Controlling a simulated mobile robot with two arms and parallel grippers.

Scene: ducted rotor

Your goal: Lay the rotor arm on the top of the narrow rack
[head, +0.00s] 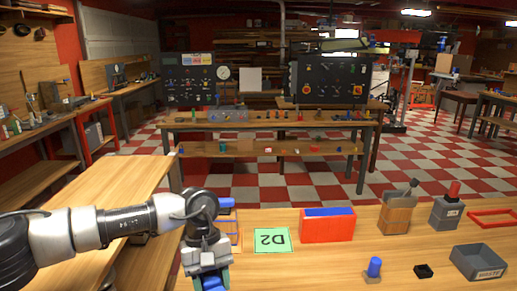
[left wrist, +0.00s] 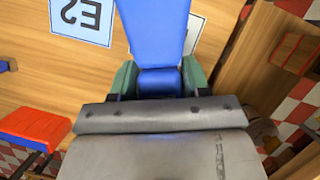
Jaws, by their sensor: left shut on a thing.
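My left gripper (left wrist: 160,80) is shut on a long blue piece (left wrist: 155,25), which I take to be the rotor arm. In the left wrist view, the piece lies between its green finger pads and extends away from me. In the head view, the gripper (head: 210,270) is at the bottom left over the wooden bench, with some blue showing below it. I cannot tell for certain which thing is the narrow rack. A small blue-topped stand (head: 228,212) is partly hidden behind the gripper. My right gripper is not in view.
A red box with a blue top (head: 328,228) stands right of the green D2 card (head: 271,240). Further right are a wooden block (head: 396,217), a grey box with a red knob (head: 446,213) and a grey tray (head: 478,265).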

